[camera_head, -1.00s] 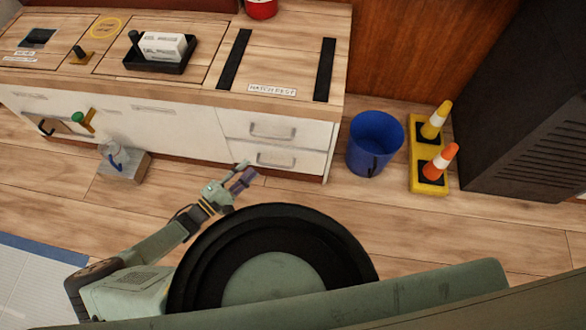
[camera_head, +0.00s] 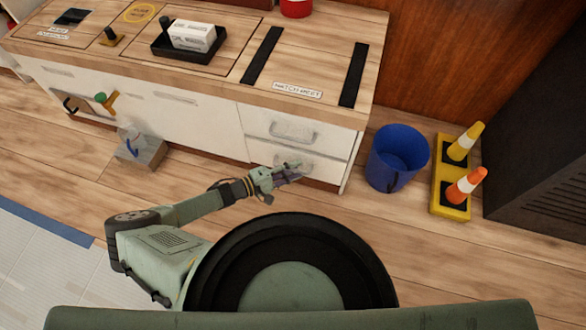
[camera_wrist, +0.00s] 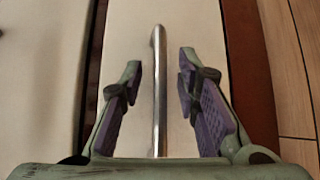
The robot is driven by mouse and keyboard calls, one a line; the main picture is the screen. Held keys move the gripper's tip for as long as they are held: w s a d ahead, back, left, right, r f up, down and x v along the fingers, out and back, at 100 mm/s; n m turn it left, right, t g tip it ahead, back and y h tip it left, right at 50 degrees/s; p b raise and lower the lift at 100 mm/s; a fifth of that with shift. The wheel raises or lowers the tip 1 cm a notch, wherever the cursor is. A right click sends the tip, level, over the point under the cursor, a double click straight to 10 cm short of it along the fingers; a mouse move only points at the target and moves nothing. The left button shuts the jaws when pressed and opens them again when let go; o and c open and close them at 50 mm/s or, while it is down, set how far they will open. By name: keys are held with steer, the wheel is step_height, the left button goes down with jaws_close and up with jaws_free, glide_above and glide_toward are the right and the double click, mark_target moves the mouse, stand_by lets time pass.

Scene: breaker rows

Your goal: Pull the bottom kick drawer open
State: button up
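The bottom kick drawer (camera_head: 325,178) is the lower of two white drawers at the right end of the counter unit. It looks shut. My gripper (camera_head: 296,170) is in front of it and hides part of its front and handle (camera_head: 308,162). In the wrist view, my gripper (camera_wrist: 158,90) is open, with a purple-padded finger on each side of the metal bar handle (camera_wrist: 158,100). The bar runs between the fingers with a gap on both sides. I cannot tell how deep the fingertips reach around it.
The upper drawer (camera_head: 258,122) is directly above. A blue bucket (camera_head: 398,155) stands on the floor right of the unit, beside a yellow base (camera_head: 452,205) with two cones. A grey block (camera_head: 140,150) sits on the floor at left. Floor before the drawers is partly bare.

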steer(key=shift+d, duration=0.1)
steer(key=shift+c, duration=0.4)
jaws_close()
stand_by(0.5)
